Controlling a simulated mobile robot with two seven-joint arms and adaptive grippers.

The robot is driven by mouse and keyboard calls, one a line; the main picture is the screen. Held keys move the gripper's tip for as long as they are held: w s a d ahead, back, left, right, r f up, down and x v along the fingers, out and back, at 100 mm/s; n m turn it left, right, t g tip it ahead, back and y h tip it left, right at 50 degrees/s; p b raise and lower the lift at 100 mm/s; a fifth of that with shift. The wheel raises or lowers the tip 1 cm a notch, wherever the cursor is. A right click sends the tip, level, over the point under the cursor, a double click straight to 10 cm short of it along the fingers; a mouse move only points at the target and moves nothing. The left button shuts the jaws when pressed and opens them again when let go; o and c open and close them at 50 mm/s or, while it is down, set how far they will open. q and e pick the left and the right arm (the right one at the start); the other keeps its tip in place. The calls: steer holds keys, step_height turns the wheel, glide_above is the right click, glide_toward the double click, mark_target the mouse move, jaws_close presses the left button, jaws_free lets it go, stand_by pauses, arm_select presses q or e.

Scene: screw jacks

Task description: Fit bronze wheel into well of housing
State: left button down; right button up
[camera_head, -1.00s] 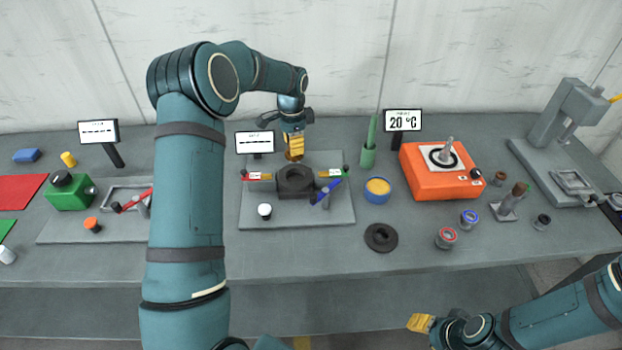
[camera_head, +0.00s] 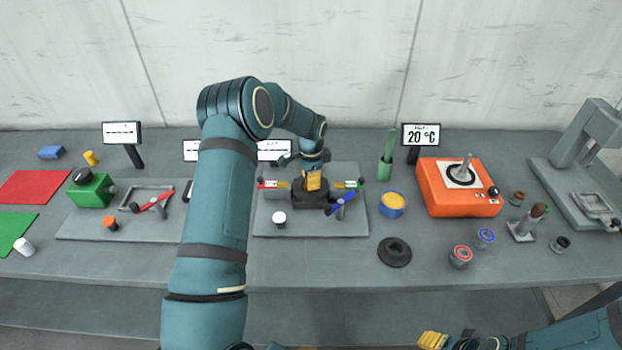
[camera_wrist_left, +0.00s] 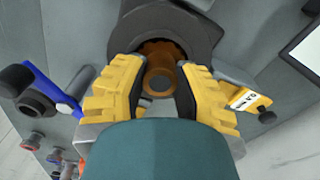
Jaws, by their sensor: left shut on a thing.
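My left gripper (camera_head: 314,181) is directly over the dark housing (camera_head: 311,202), fingers pointing down. In the head view the wheel is hidden by the gripper. My right gripper (camera_head: 432,340) is at the bottom edge, away from the housing; its finger opening is unclear.
The housing stands on a grey plate (camera_head: 355,225) with a white-knobbed part (camera_head: 279,219) in front. A blue-handled lever (camera_head: 342,202) is close on its right. A blue bowl (camera_head: 392,205), black disc (camera_head: 394,252) and orange device (camera_head: 455,195) are farther right.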

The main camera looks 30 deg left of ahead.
arm_select(q)
steer(key=shift+f, duration=0.15)
steer(key=c, duration=0.8)
jaws_free()
steer(key=shift+o, duration=0.2)
steer(key=shift+r, duration=0.2)
step_height(320, 180, up, 12)
